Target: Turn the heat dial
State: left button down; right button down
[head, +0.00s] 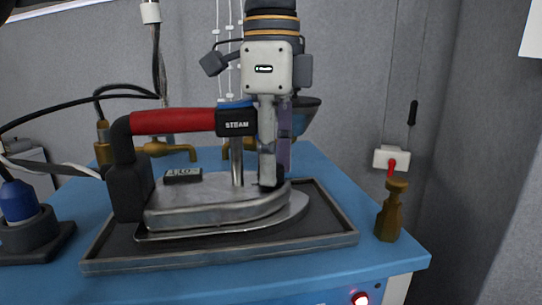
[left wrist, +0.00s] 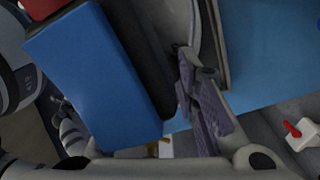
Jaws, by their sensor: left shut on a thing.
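A steam iron (head: 215,205) with a red handle (head: 172,121) and a black block marked STEAM (head: 236,122) rests on a dark tray (head: 320,240). My left gripper (head: 272,165) reaches down at the front of the iron, just right of the STEAM block, with its fingertips low by the iron's metal body. It is shut on a part of the iron that its fingers hide. I cannot make out the heat dial. In the left wrist view, a purple-grey finger pad (left wrist: 205,108) lies beside the iron's blue block (left wrist: 95,75). My right gripper is out of view.
The tray sits on a blue table (head: 330,270). A brown bottle-like post (head: 391,212) stands at the right edge, before a white wall box with a red switch (head: 392,158). Brass taps (head: 165,150) stand behind the iron. A blue bottle on a black base (head: 20,205) is at left.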

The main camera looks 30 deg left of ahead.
pick_arm(q)
jog(key=c, duration=1.2)
grip_release()
jog(key=shift+d, duration=0.1)
notch_tip(320, 180, up, 12)
jog(key=shift+r, duration=0.1)
